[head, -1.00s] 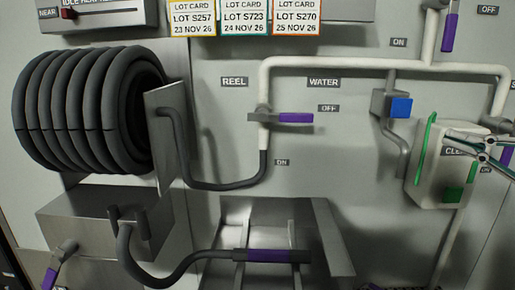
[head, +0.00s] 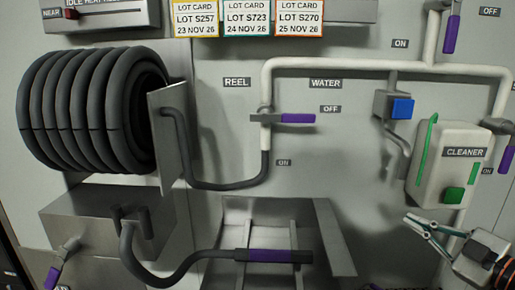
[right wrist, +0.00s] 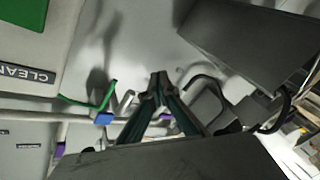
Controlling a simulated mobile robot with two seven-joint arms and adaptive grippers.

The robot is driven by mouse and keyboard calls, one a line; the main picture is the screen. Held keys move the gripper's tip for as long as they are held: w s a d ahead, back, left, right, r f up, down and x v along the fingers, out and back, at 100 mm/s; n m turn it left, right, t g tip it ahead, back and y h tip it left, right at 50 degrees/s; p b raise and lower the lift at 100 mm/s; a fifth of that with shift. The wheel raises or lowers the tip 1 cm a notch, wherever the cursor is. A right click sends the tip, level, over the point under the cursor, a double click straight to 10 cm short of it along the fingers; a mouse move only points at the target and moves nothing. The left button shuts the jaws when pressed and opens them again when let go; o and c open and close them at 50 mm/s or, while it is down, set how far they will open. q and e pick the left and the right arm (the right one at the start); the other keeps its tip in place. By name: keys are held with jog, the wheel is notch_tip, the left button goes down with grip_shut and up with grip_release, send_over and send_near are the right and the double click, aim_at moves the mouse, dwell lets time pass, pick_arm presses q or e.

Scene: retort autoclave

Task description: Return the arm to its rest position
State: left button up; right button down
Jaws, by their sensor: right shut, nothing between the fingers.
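My right gripper (head: 410,220) shows at the lower right of the head view, below the white cleaner box (head: 447,165). Its fingers point left and are shut with nothing between them. In the right wrist view the fingers (right wrist: 158,85) come together at their tips. The gripper looks clear of the cleaner box in the head view. My left gripper is not in view.
The wall carries a white water pipe (head: 355,63), a purple-handled reel valve (head: 297,118) and a blue block (head: 402,109). A black hose reel (head: 85,115) is at left. A purple-gripped hose nozzle (head: 270,255) lies over a metal trough (head: 330,225).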

jog(key=s+f+m+g+h, duration=0.2)
jog(key=f, duration=1)
jog(key=s+f+m+g+h, duration=0.1)
jog(key=s+f+m+h, duration=0.15)
jog(key=f, duration=0.95)
jog(key=s+a+f+g, duration=0.1)
jog(key=s+f+g, duration=0.1)
jog(key=s+f, duration=0.9)
jog(key=s+a+f+g, duration=0.1)
jog(key=s+a+f, duration=0.2)
jog(key=s+f, duration=0.5)
jog(key=w+a+m, duration=0.1)
jog(key=a+m, duration=0.4)
jog(key=a, duration=0.7)
jog(key=shift+w+a+f+t, duration=0.2)
jog(key=shift+a+f+t, duration=0.1)
jog(key=shift+t, duration=0.1)
